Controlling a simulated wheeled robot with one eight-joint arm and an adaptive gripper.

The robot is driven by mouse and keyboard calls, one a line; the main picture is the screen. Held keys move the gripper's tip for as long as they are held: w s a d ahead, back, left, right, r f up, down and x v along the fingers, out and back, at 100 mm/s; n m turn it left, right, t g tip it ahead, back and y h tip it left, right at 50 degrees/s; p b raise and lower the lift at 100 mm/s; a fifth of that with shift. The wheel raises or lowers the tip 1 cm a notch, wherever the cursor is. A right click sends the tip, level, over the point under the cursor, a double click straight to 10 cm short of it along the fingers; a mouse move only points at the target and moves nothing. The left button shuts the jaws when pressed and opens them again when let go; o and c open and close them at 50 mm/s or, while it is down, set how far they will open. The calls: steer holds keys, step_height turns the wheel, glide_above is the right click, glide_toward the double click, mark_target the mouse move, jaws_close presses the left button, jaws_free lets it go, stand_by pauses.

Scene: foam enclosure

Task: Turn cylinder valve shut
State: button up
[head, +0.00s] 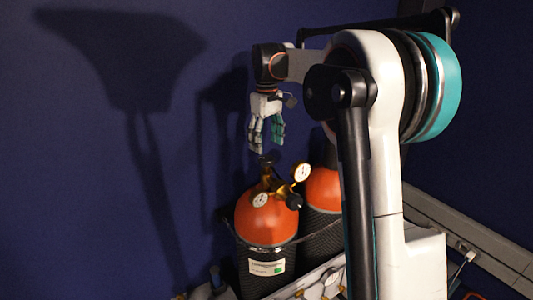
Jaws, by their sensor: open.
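Two gas cylinders with orange tops and dark mesh sleeves stand upright near the blue wall. The front cylinder (266,216) carries a brass valve with a regulator and two round white gauges (301,172). A dark valve handwheel (266,160) appears on top of it, small and dim. The second cylinder (321,188) stands behind to the right, its top partly hidden by my arm. My gripper (266,148) points down above the front cylinder's valve, open and empty, with its fingertips close above the handwheel. I cannot tell whether they touch it.
A dark rail or strap (232,228) runs around the cylinders. Pale equipment with small gauges (322,284) sits low in front, partly behind my arm. A grey ledge (475,245) runs along the right wall. The space left of the cylinders is clear.

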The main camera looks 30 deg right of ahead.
mark_target(267, 158)
steer(key=shift+f, duration=2.5)
steer(key=c, duration=1.1)
